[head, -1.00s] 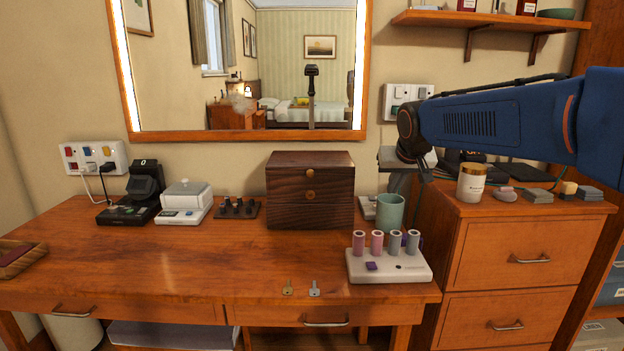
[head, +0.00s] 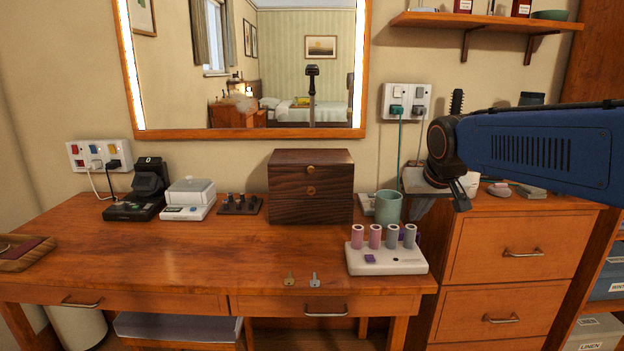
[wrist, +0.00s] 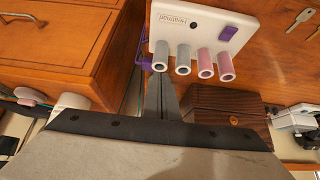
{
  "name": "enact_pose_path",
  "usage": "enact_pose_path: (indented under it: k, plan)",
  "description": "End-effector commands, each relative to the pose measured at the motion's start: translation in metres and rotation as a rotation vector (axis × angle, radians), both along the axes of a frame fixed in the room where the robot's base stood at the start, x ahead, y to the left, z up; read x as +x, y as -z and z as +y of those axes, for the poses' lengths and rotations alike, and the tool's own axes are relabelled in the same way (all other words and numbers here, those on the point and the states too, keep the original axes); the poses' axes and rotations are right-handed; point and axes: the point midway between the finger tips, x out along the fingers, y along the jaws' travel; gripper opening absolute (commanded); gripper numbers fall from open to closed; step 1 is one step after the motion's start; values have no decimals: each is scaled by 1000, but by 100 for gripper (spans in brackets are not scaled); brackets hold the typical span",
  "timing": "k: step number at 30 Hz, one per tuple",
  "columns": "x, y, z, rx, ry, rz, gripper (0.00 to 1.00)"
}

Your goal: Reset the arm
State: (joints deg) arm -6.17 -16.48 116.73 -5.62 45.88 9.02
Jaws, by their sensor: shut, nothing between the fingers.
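My blue arm (head: 545,152) reaches in from the right in the head view, over the drawer cabinet. Its dark wrist joint is left of the cabinet jar, and the gripper's fingers are hard to make out there. In the wrist view my gripper (wrist: 160,82) is shut and empty, with its thin dark fingers together. The fingers appear beside the white heat-mat base (wrist: 205,28) with its pink and grey rollers. I cannot tell the gap between them, but nothing is held.
The desk (head: 190,255) holds the roller base (head: 388,262), a green cup (head: 388,206), a dark wooden box (head: 311,187) and two small keys (head: 302,280). The drawer cabinet (head: 515,251) stands close below the arm. A shelf (head: 487,20) hangs above. The desk's middle is clear.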

Motion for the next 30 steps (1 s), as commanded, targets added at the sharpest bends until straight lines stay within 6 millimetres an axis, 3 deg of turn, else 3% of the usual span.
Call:
enact_pose_path:
  k: [8, 18, 24, 30]
  plan:
    - [-107, 38, -21, -2, 2, 61, 0]
    - [-231, 107, -35, 2, -1, 141, 0]
    - [-275, 139, -37, 6, -6, 173, 0]
    - [-288, 150, -37, 7, -7, 183, 0]
